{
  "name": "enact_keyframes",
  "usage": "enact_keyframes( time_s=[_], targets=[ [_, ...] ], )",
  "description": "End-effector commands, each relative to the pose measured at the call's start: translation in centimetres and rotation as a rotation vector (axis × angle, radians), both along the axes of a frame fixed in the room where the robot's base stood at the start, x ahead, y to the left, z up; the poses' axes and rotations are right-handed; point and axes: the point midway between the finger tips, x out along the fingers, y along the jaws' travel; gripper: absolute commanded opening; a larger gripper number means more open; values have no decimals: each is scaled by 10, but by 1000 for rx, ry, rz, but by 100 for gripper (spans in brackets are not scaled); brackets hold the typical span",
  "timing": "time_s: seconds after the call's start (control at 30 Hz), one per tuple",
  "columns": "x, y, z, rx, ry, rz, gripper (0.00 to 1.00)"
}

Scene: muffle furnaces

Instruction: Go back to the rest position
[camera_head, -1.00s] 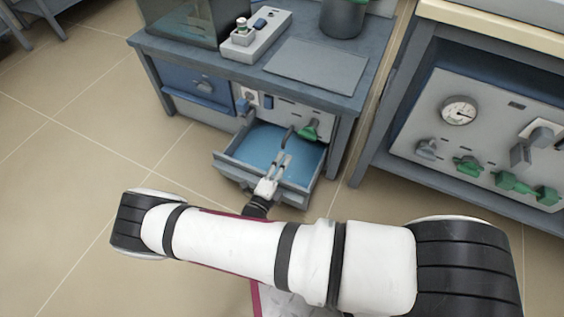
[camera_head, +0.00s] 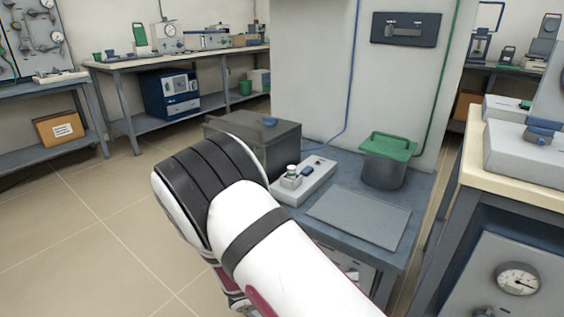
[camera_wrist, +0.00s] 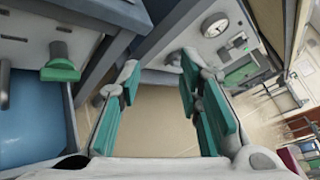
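My gripper (camera_wrist: 160,75) shows in the wrist view with its two green-padded fingers spread apart and nothing between them. In the head view it is hidden behind or below my raised white arm. At the left of the wrist view, beside the gripper and apart from it, is the open drawer with a blue bottom (camera_wrist: 25,115). A green handle (camera_wrist: 60,70) is on the panel above it.
The grey bench (camera_head: 405,195) carries a dark box (camera_head: 265,140), a white switch box (camera_head: 305,180) and a green-lidded pot (camera_head: 388,160). Another bench (camera_head: 475,165) stands close at right. Floor (camera_head: 100,225) at left is clear.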

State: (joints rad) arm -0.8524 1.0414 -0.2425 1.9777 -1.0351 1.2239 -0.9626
Motion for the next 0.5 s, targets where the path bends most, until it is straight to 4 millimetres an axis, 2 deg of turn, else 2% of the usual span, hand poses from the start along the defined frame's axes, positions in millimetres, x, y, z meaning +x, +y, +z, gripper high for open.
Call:
enact_keyframes(
  time_s=[0.03, 0.1, 0.27, 0.5],
  targets=[
    [-4, -7, 18, 52, -54, -69, 32],
    [-12, -15, 39, 115, -126, -161, 32],
    [-34, -35, 83, 245, -288, -373, 32],
    [-78, -61, 141, 415, -528, -693, 32]
  ],
)
